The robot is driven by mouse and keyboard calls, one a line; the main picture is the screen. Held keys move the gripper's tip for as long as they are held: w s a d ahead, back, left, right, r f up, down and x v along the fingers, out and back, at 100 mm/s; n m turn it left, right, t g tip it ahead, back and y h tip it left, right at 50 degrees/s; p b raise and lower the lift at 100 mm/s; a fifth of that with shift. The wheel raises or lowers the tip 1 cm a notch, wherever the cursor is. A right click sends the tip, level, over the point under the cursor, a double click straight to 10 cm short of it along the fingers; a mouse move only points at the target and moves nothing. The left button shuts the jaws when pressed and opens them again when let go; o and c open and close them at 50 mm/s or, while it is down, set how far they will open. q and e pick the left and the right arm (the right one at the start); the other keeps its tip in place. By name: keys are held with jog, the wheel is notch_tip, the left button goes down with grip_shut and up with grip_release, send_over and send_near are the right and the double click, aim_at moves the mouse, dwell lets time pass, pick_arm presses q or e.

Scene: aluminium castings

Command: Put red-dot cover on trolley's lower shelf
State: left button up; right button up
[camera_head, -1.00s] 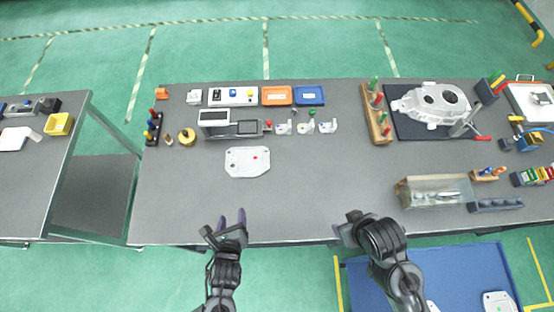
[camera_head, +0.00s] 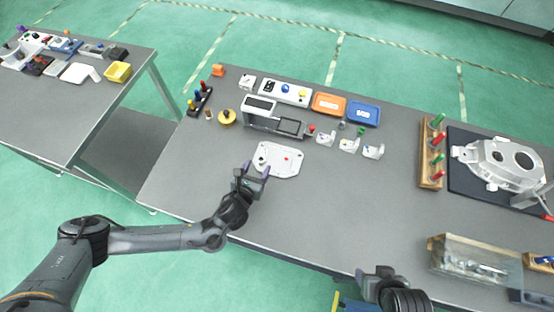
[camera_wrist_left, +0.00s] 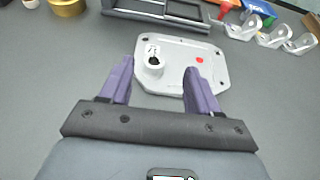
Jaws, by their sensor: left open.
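The red-dot cover (camera_head: 279,160) is a light grey plate with a red dot and a raised round boss, lying flat on the main bench. It also shows in the left wrist view (camera_wrist_left: 178,80). My left gripper (camera_head: 252,172) is open at the cover's near left edge. In the wrist view its two purple fingers (camera_wrist_left: 158,68) point at the cover with nothing gripped; contact is unclear. A grey table with a lower shelf (camera_head: 122,150), seemingly the trolley, stands at the left. My right gripper (camera_head: 374,274) is at the bench's front edge, its jaw opening unclear.
Behind the cover are a dark device (camera_head: 273,119), an orange tray (camera_head: 328,104), a blue tray (camera_head: 364,112) and several small brackets. The table's top holds a yellow bin (camera_head: 118,72) and other parts; its lower shelf looks bare.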

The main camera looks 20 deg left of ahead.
aim_at(262, 157)
pick_arm(q)
jog(key=w, duration=0.1)
jog(key=w+f, duration=0.2)
jog(key=shift+w+a+f+b, duration=0.2)
jog(key=shift+w+a+b, duration=0.05)
jog(key=shift+w+b, duration=0.1)
jog(key=shift+w+f, duration=0.2)
jog(key=shift+w, duration=0.25)
jog(key=shift+c, duration=0.3)
grip_shut()
